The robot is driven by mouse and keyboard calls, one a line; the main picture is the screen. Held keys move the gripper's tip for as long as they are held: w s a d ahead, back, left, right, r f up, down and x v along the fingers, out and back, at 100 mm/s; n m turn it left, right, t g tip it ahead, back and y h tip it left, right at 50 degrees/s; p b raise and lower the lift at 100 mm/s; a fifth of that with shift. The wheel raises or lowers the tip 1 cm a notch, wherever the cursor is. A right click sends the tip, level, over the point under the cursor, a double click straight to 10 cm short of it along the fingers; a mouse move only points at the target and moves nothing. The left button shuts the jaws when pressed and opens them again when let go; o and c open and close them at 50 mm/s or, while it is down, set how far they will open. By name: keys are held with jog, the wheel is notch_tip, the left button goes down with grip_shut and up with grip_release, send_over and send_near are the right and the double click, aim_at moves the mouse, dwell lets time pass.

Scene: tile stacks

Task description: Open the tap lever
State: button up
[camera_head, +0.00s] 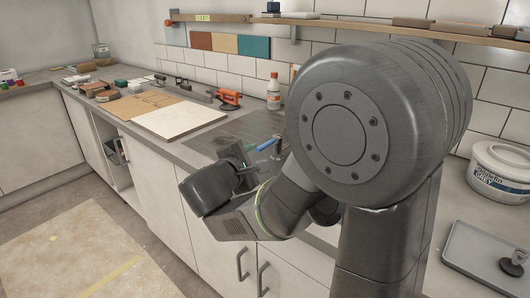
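My gripper (246,163) is the dark, blocky end of my arm, left of the big arm joint, over the front part of the worktop. Its fingers are small and partly hidden, so I cannot tell how far apart they are. Just right of it a short blue bar (266,145) shows beside a grey upright post (278,146). This may be the tap and its lever, but I cannot be sure. I cannot tell whether my gripper touches the bar. My arm hides the area to the right of the post.
An orange tool (228,98) and a white bottle (273,94) stand along the back of the worktop. A pale board (180,119) lies to the left. A white bucket (500,172) and a grey tray (484,252) are at the right. A shelf (400,32) runs along the tiled wall.

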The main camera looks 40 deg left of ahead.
aim_at(265, 146)
jog(key=shift+s+a+f+n+y, duration=0.15)
jog(key=shift+s+a+n+y, duration=0.25)
jog(key=shift+s+a, duration=0.25)
jog(key=x, duration=1.3)
jog(key=shift+w+f, duration=0.1)
jog(key=shift+w, duration=0.15)
grip_shut()
